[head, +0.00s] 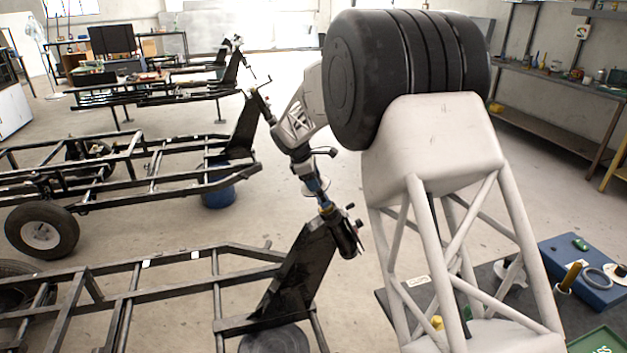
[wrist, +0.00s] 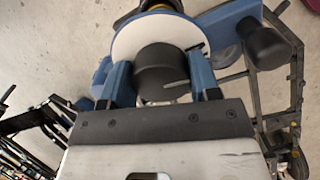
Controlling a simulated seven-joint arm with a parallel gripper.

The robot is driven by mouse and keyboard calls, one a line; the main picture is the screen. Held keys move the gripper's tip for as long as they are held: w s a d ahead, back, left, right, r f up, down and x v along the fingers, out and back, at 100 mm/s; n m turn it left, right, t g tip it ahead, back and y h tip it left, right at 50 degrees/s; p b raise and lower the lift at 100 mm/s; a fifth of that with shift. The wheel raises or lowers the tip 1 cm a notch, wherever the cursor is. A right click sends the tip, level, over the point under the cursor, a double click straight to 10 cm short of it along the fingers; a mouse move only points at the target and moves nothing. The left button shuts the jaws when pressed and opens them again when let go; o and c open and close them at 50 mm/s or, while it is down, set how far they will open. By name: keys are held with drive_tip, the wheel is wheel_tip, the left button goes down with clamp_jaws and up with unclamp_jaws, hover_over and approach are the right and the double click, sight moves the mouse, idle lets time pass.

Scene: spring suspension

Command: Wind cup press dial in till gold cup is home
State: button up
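The cup press shows at the end of my arm in the head view, at the raised black end of the nearest frame. In the wrist view its black dial (wrist: 162,72) lies between the two blue fingers of my gripper (wrist: 160,82), which appear to touch it on both sides. A thin bar sticks out from the dial's right. A white disc (wrist: 135,38) sits behind the dial. The gold cup (wrist: 158,5) shows only partly beyond the disc, at the top edge. In the head view my gripper (head: 314,184) is small, above the black tube (head: 346,238). The cup's seating there is too small to tell.
Black chassis frames (head: 130,285) fill the left, with a wheel (head: 40,232) and a blue drum (head: 218,190). At the lower right a dark bench holds a blue box (head: 585,270) and a green tray (head: 596,342). A shelf (head: 560,85) lines the right wall.

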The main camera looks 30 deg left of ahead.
drive_tip(key=c, duration=0.3)
drive_tip(key=shift+c, duration=0.2)
drive_tip(key=shift+m, duration=0.3)
drive_tip(key=o, duration=0.9)
drive_tip(key=v, duration=0.8)
